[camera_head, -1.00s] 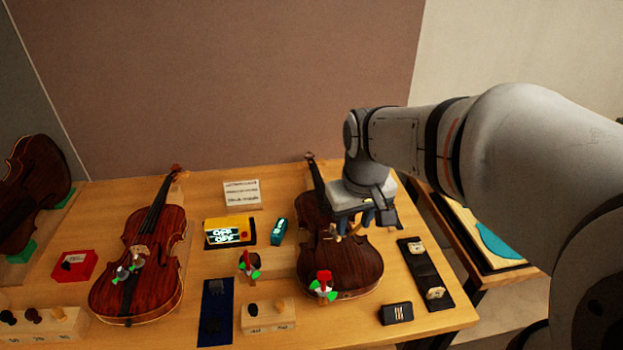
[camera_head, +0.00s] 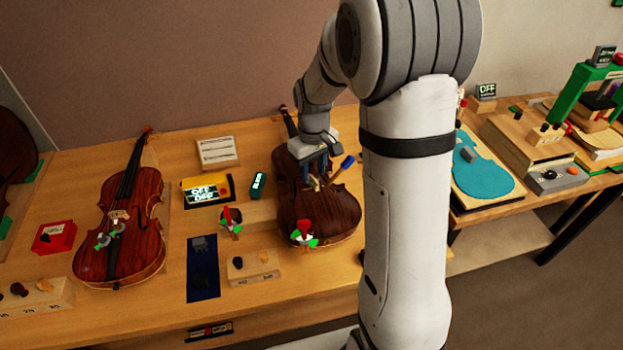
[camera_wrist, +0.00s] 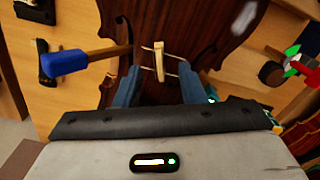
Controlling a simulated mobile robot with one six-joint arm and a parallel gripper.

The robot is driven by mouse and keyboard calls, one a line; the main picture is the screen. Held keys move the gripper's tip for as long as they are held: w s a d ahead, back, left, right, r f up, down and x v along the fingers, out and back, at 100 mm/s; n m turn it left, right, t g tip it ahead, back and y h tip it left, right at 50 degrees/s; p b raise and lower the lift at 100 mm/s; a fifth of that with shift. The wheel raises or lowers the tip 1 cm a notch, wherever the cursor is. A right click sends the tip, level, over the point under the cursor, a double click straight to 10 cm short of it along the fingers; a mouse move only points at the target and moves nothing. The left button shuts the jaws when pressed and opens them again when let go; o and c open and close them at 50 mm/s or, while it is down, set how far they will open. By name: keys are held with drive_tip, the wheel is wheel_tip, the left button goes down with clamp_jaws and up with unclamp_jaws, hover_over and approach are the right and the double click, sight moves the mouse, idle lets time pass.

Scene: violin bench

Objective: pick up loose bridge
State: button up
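A pale upright bridge (camera_wrist: 159,62) stands on the dark red-brown violin (camera_wrist: 196,25) in the wrist view. In the head view, a pale piece at the same spot (camera_head: 315,184) shows on the right-hand violin (camera_head: 330,212), partly hidden by my gripper (camera_head: 314,170). In the wrist view, the two blue fingers of my gripper (camera_wrist: 159,76) are open, one on each side of the bridge with gaps to it. Whether the bridge is loose cannot be told.
A blue-handled tool (camera_wrist: 66,62) lies beside the bridge, its wooden shaft reaching toward the left finger. A red and green clamp (camera_head: 304,234) sits on the violin's near edge. Another violin (camera_head: 122,215) lies left. A yellow display box (camera_head: 206,191) and dark blue mat (camera_head: 203,265) lie between them.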

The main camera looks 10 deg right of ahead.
sight(313, 182)
drive_tip(key=shift+f, duration=1.15)
clamp_jaws()
